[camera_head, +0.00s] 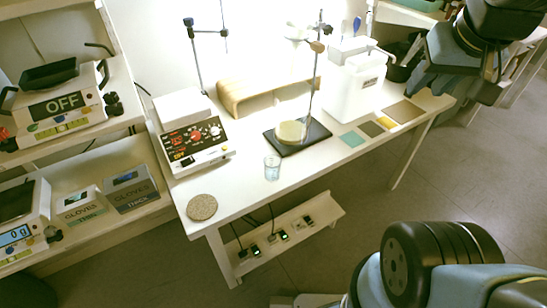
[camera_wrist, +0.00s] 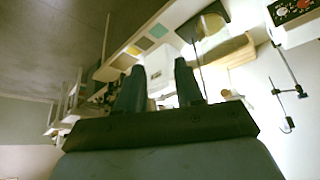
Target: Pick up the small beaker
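The small beaker (camera_head: 272,167) is a clear glass with a bluish tint. It stands upright near the front edge of the white bench (camera_head: 240,195), in front of the dark stand base (camera_head: 312,136). I cannot make it out in the wrist view. My gripper (camera_wrist: 159,66) shows in the wrist view with its two dark fingers apart and nothing between them. It is well away from the beaker. In the head view parts of my arm show at the right, but the fingers cannot be made out.
A hotplate device (camera_head: 195,143) stands left of the beaker. A pale round vessel (camera_head: 290,131) sits by the stand rod. A round cork mat (camera_head: 202,207) lies at the front left. A white canister (camera_head: 352,82) and coloured squares (camera_head: 372,128) are to the right.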

